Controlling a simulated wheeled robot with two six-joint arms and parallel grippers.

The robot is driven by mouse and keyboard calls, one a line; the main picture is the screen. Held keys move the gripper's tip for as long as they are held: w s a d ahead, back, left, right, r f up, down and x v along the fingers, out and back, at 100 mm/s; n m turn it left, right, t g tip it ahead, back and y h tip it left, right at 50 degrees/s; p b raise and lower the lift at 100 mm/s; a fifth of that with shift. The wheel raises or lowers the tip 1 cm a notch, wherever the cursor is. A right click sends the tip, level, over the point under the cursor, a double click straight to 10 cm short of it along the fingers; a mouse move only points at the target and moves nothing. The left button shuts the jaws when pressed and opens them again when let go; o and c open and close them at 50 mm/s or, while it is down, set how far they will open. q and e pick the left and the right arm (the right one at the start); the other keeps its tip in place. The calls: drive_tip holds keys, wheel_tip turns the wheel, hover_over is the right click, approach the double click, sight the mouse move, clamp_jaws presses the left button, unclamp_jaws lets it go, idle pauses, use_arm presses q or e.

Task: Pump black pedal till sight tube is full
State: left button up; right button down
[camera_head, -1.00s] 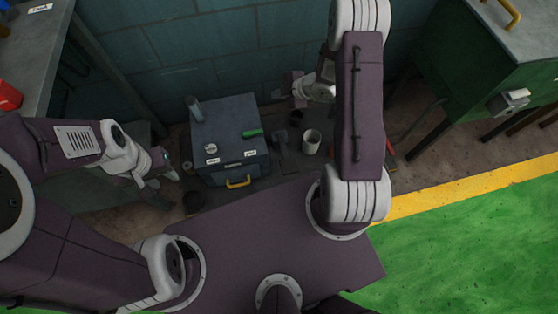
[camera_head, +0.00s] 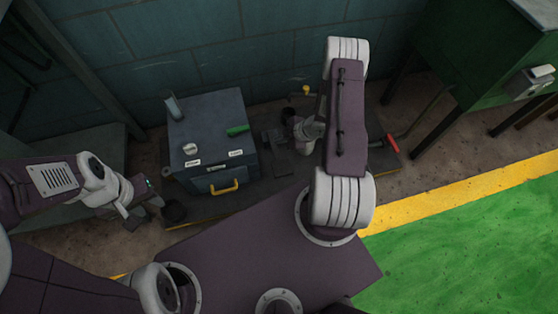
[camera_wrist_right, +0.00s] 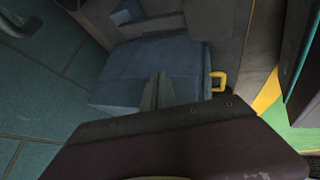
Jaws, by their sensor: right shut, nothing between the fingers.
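A blue-grey box (camera_head: 207,130) stands on the floor platform by the wall. A short grey tube (camera_head: 172,106), probably the sight tube, stands at its far left corner; its fill level is too small to read. A dark pedal-like part (camera_head: 270,137) lies right of the box, partly hidden by my right wrist. My right gripper (camera_head: 281,136) is low beside it; contact cannot be told. In the right wrist view its fingers (camera_wrist_right: 158,82) are together and empty, with the box (camera_wrist_right: 120,72) behind them. My left gripper (camera_head: 143,213) hangs open and empty left of the box.
The box carries a knob (camera_head: 190,148), a green handle (camera_head: 237,130) and a yellow front handle (camera_head: 224,187). A red handle (camera_head: 391,143) lies right of my right arm. A green cabinet (camera_head: 490,65) stands farther right.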

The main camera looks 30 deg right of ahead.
drive_tip(key=b, duration=0.7)
hover_over(280, 159)
wheel_tip(280, 159, down, 7)
drive_tip(key=shift+s+r, duration=0.1)
drive_tip(key=shift+s+f+b, duration=0.25)
drive_tip(key=shift+f+b, duration=0.25)
drive_tip(key=shift+f, duration=0.4)
idle(0.8)
drive_tip(key=shift+s+f, duration=0.1)
drive_tip(key=shift+f, duration=0.3)
